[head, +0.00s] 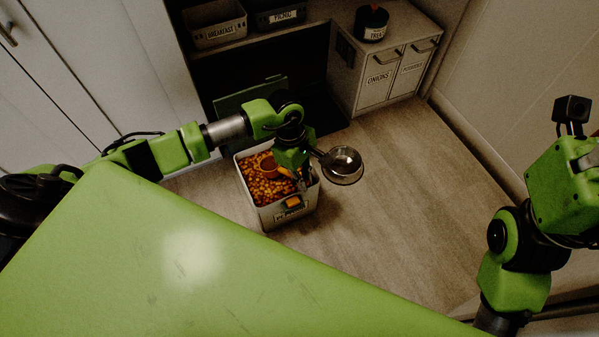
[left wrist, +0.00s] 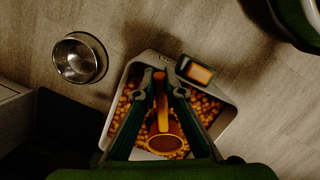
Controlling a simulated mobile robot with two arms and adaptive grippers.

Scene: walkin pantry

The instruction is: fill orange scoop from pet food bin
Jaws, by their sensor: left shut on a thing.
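The pet food bin (head: 264,219) is a pale open box on the floor, filled with orange-brown kibble (head: 258,186). It also shows in the left wrist view (left wrist: 226,118). The orange scoop (head: 268,165) is inside the bin, its cup at the kibble; in the left wrist view its cup (left wrist: 166,143) points toward the camera side. My left gripper (head: 302,183) reaches down into the bin; its fingers (left wrist: 162,78) are shut on the scoop's handle. I cannot tell whether the cup holds kibble. My right arm is at the right edge; its fingers do not show.
A shiny steel bowl (head: 342,166) stands on the floor right of the bin, also in the left wrist view (left wrist: 80,58). Behind are shelves with labelled baskets (head: 216,34), a cabinet (head: 378,83) and a dark jar (head: 371,24). Floor to the right is clear.

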